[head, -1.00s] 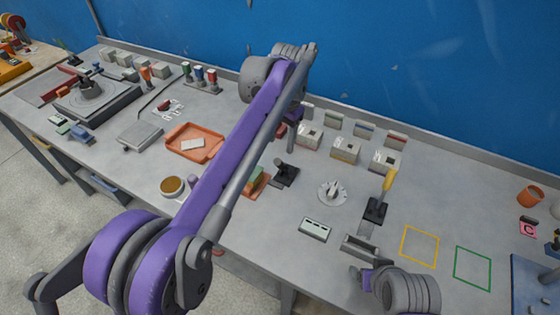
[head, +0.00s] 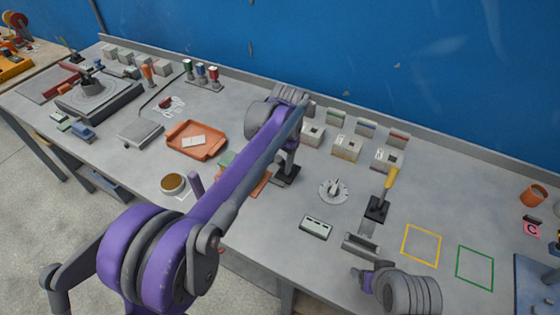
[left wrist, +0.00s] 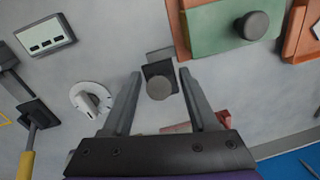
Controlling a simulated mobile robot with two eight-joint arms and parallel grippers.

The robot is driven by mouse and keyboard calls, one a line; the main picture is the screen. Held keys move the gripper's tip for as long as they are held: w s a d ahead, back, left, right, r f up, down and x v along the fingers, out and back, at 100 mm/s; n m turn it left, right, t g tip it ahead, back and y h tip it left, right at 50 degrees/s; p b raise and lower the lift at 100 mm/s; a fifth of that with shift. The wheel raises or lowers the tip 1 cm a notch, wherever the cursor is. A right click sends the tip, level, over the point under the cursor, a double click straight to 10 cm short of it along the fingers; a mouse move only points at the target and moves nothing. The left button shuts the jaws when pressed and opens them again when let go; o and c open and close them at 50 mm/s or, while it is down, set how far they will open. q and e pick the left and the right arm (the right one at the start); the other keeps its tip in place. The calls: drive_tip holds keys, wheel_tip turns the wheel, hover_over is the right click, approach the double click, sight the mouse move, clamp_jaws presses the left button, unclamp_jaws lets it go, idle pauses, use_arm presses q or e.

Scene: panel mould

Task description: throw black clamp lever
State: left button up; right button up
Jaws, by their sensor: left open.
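The black clamp lever (left wrist: 159,86) shows in the left wrist view as a dark square base with a round grey knob seen end-on. My left gripper (left wrist: 160,74) is open, with one finger on each side of the lever and visible gaps between. In the head view the lever's black base (head: 287,178) shows below my left gripper (head: 289,160), which hides most of the handle. My right gripper (head: 365,277) is at the bottom right of the head view, too small to tell if its jaws are apart.
A green block in an orange frame (left wrist: 183,37) lies close beside the lever. A white dial (head: 333,191), a yellow-handled lever (head: 389,182) and a grey panel with small windows (head: 316,227) stand to the right. An orange tray (head: 174,149) lies left. Several small boxes stand behind.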

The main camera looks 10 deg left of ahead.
use_arm(q)
drive_tip(key=shift+c, duration=0.2)
clamp_jaws()
idle(1.1)
